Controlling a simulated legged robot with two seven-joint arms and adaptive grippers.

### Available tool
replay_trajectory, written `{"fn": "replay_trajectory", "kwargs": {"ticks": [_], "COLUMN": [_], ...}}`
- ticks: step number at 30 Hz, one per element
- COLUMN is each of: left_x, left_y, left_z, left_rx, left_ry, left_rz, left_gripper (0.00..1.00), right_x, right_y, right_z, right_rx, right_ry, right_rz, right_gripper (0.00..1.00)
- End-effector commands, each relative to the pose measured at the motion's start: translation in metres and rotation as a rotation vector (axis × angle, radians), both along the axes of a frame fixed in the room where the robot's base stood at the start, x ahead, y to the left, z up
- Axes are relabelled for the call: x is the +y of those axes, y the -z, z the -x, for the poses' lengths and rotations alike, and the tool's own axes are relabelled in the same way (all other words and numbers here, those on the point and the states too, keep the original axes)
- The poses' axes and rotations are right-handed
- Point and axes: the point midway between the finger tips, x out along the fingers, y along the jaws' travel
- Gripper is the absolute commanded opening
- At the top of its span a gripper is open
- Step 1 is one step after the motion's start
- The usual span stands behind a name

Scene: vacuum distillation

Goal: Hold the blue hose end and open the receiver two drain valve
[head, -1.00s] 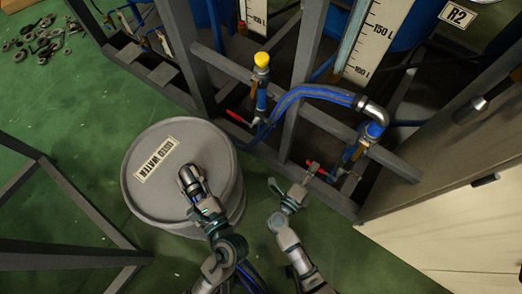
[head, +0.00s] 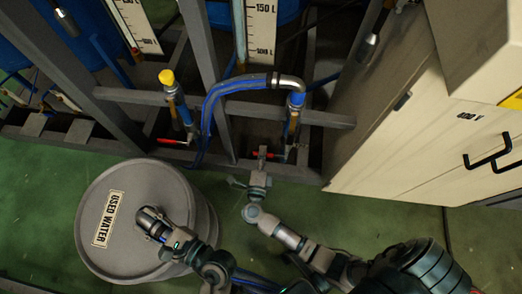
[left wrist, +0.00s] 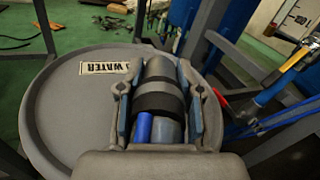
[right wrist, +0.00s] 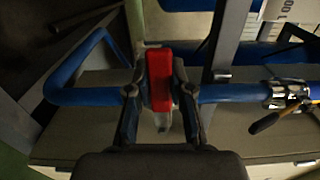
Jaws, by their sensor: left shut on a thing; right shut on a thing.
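My left gripper (head: 152,222) is over the grey drum labelled USED WATER (head: 112,255). In the left wrist view its fingers are shut on the blue hose end (left wrist: 160,95), a grey and black fitting with a blue part near the palm. My right gripper (head: 262,160) is at the foot of the frame, below the right-hand drain pipe with the silver elbow. In the right wrist view it is shut on the red valve handle (right wrist: 160,75), which stands across a blue pipe (right wrist: 225,93). The head view shows little of this handle.
Another red handle (head: 172,141) sits below a yellow-capped pipe (head: 167,78). A blue hose (head: 208,110) runs to the silver elbow (head: 290,82). Grey frame beams (head: 225,105) surround the pipes. A cream cabinet (head: 400,140) stands at right.

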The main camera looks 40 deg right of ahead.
Motion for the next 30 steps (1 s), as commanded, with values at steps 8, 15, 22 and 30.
{"fn": "replay_trajectory", "kwargs": {"ticks": [8, 15, 22, 30], "left_x": [0.000, 0.000, 0.000, 0.000], "left_y": [0.001, 0.001, 0.001, 0.001], "left_z": [0.000, 0.000, 0.000, 0.000], "left_rx": [0.002, 0.002, 0.002, 0.002], "left_ry": [0.001, 0.001, 0.000, 0.000], "left_rz": [0.001, 0.001, 0.001, 0.001], "left_gripper": [0.00, 0.00, 0.00, 0.00], "right_x": [0.000, -0.002, -0.007, -0.015], "right_y": [0.010, 0.026, 0.042, 0.058], "right_z": [0.001, 0.004, 0.008, 0.017], "right_rx": [0.066, 0.200, 0.353, 0.528], "right_ry": [0.001, 0.000, 0.000, -0.001], "right_rz": [0.060, 0.191, 0.346, 0.523], "right_gripper": [0.00, 0.00, 0.00, 0.00]}}
